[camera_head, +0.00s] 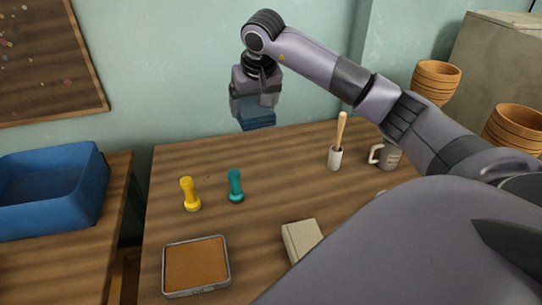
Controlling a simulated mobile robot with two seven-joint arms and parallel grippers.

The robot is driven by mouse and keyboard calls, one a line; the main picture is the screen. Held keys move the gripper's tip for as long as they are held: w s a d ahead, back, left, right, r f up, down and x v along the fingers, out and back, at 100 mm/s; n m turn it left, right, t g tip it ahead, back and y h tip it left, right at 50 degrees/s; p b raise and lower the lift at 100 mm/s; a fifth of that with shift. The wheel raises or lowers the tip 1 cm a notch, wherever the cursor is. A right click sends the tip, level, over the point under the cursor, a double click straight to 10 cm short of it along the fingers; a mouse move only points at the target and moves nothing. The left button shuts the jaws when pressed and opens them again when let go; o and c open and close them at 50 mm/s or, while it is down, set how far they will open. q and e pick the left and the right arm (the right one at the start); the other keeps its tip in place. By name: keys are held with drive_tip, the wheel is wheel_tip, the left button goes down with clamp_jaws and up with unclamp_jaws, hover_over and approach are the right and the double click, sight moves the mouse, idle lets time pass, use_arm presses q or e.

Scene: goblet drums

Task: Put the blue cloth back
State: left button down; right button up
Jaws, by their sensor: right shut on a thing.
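The blue cloth (258,119) hangs under my right gripper (254,103), near the wall and above the back edge of the table. The right gripper points down and is shut on the cloth. It hides part of the cloth. My right arm reaches in from the right side of the picture. My left gripper is not in view.
A yellow stamp (189,194), a teal stamp (235,187), a framed brown pad (196,264) and a pale box (301,238) are on the table. A white cup with a stick (335,157) and a grey mug (389,156) stand right. A blue bin (45,205) sits left.

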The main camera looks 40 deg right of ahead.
drive_tip(key=d+r+m, duration=0.1)
drive_tip(key=d+r, duration=0.1)
drive_tip(key=d, duration=0.4)
drive_tip(key=shift+h, duration=0.3)
drive_tip(key=f+b, duration=0.1)
drive_tip(key=f, duration=0.9)
drive_tip(key=f+b, duration=0.1)
drive_tip(key=f, duration=0.4)
drive_tip(key=shift+w+d+b, duration=0.25)
drive_tip(key=shift+w+b, duration=0.05)
drive_tip(key=shift+w, duration=0.1)
drive_tip(key=shift+f+b, duration=0.35)
drive_tip(key=shift+f, duration=2.15)
drive_tip(key=shift+f, duration=0.15)
drive_tip(key=o, duration=0.8)
drive_tip(key=shift+r, duration=0.2)
drive_tip(key=p+v, duration=0.2)
drive_tip(key=v, duration=1)
drive_tip(key=shift+f, duration=0.1)
